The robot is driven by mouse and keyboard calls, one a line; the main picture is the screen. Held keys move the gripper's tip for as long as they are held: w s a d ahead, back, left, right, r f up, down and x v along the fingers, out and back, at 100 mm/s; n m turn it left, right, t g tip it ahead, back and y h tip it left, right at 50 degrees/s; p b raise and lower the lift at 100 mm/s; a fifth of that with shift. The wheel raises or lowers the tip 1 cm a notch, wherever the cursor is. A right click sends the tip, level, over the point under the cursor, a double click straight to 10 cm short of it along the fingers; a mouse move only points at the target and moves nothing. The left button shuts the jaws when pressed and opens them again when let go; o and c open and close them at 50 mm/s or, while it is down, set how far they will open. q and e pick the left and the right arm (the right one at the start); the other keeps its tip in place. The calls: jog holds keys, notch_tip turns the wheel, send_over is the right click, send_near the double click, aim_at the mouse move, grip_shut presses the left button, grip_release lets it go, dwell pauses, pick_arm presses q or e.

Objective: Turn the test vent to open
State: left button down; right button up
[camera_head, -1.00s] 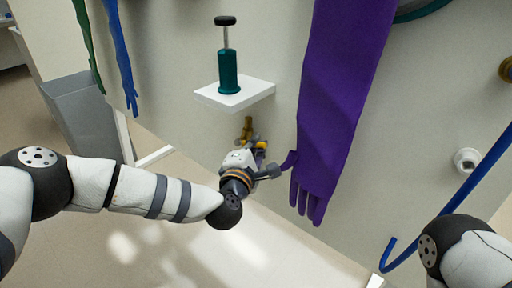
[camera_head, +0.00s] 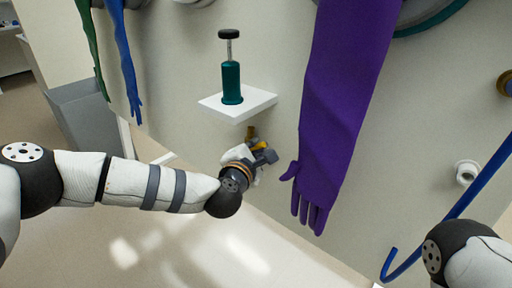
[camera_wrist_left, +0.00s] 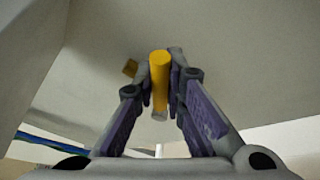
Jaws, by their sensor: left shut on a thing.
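The test vent is a small brass fitting (camera_head: 251,132) on the pale wall, with a yellow handle (camera_head: 260,145), just below a white shelf. In the left wrist view the yellow handle (camera_wrist_left: 159,75) stands between the two fingertips. My left gripper (camera_head: 262,154) is at the vent, and in the left wrist view its fingers (camera_wrist_left: 160,90) are closed on the handle. A brass-yellow piece (camera_wrist_left: 130,68) shows just left of the handle. The gripper hides part of the vent in the head view. My right gripper is out of view.
A white shelf (camera_head: 214,108) with a green plunger-like device (camera_head: 231,82) juts out just above the gripper. A purple glove (camera_head: 335,110) hangs close to its right. A blue hose (camera_head: 455,210) and white port (camera_head: 466,172) are farther right. The floor below is clear.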

pick_arm(q)
jog(key=c, duration=1.6)
grip_release()
jog(key=shift+c, duration=0.2)
